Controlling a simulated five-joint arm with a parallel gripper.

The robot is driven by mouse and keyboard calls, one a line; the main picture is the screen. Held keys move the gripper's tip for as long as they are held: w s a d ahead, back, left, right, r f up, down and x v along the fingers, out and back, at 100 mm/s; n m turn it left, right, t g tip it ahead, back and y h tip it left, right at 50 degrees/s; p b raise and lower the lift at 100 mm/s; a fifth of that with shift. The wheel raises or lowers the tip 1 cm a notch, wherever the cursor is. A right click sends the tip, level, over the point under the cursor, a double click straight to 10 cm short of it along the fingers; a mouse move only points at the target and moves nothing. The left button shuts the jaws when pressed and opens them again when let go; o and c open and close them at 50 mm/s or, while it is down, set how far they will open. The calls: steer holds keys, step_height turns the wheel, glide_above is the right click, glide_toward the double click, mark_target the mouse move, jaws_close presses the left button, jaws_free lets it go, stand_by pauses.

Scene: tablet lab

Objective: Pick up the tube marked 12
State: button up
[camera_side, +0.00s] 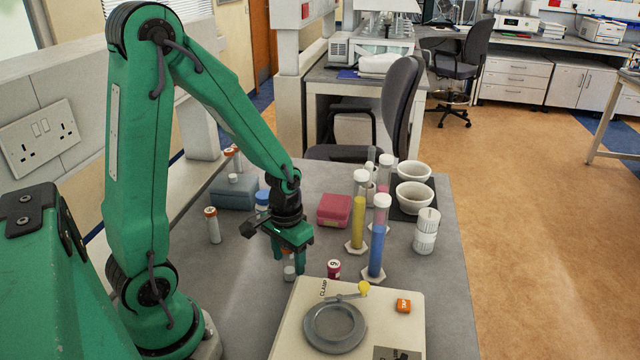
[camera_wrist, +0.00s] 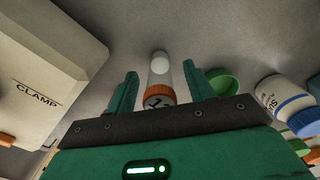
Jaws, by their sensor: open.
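My gripper (camera_side: 289,261) points down over the grey bench, and its jaws are open. In the wrist view, my gripper (camera_wrist: 161,75) has one finger on each side of a tube (camera_wrist: 159,65) with an orange cap (camera_wrist: 159,94). The cap bears a dark number that starts with 1; the rest is partly hidden by my gripper's edge. Gaps show between the tube and both fingers. In the side view, the pale lower part of this tube (camera_side: 289,271) shows below and between the fingers.
A crimson-capped tube (camera_side: 334,269) is just right of my gripper. Another capped tube (camera_side: 213,226) stands left. Blue (camera_side: 377,250) and yellow (camera_side: 358,222) cylinders stand right.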

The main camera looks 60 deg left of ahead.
steer(key=shift+f, duration=0.3)
steer(key=shift+c, duration=0.4)
steer(key=c, duration=1)
